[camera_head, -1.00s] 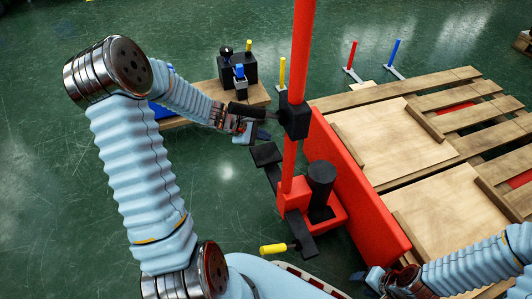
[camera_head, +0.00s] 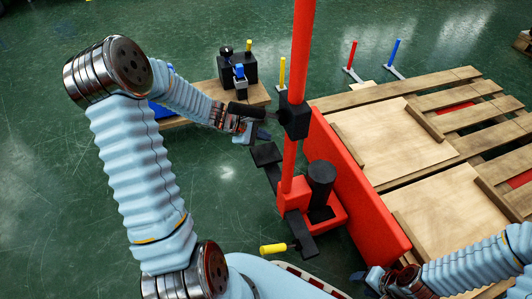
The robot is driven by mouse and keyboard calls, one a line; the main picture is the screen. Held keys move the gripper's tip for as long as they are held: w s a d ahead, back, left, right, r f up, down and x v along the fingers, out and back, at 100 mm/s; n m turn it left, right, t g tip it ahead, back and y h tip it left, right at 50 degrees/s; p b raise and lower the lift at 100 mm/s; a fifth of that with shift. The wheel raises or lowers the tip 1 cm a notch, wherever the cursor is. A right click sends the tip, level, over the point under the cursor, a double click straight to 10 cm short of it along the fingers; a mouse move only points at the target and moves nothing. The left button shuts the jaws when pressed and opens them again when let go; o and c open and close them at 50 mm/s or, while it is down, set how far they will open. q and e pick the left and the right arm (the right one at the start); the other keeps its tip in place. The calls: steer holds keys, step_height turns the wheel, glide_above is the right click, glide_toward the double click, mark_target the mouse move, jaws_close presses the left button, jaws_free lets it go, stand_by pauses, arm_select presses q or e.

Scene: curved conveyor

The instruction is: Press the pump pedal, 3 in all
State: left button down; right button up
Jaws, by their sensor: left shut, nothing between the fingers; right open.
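The pump stands in the middle of the head view, with a red base (camera_head: 295,197) and a black cylinder (camera_head: 321,178). A black pad that looks like the pump pedal (camera_head: 266,154) sits at the far left end of a black arm joined to the base. My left gripper (camera_head: 262,133) is shut and empty, just beyond and above this pad in the picture; I cannot tell whether they touch. A yellow-handled lever (camera_head: 273,248) sticks out at the near side of the pump. My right gripper (camera_head: 360,278) is open at the lower right, partly hidden by its own arm.
A red post (camera_head: 304,50) with a black clamp (camera_head: 294,118) rises beside my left gripper. A red panel (camera_head: 350,190) and a wooden pallet (camera_head: 440,80) with boards fill the right. A small wooden table (camera_head: 175,122) with black devices stands behind. Green floor lies clear at left.

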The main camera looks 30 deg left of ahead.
stand_by(0.9)
arm_select(q)
steer(key=m, duration=0.5)
steer(key=shift+s+d+f+g, duration=0.1)
steer(key=shift+s+d+g, duration=0.15)
steer(key=shift+d+g, duration=0.1)
steer(key=m, duration=0.4)
steer(key=shift+s+d+h, duration=0.15)
steer(key=shift+d+h, duration=0.05)
steer(key=shift+h, duration=0.1)
steer(key=m, duration=0.4)
steer(key=shift+s+d, duration=0.1)
steer(key=shift+d, duration=0.05)
steer(key=m, duration=0.4)
steer(key=shift+r, duration=0.25)
steer(key=r+m, duration=0.1)
steer(key=m, duration=0.5)
steer(key=a+r+m, duration=0.1)
steer(key=m, duration=0.5)
steer(key=w+r+m, duration=0.1)
steer(key=m, duration=0.6)
steer(key=shift+a+r, duration=0.2)
steer(key=shift+r, duration=0.1)
steer(key=shift+f, duration=0.1)
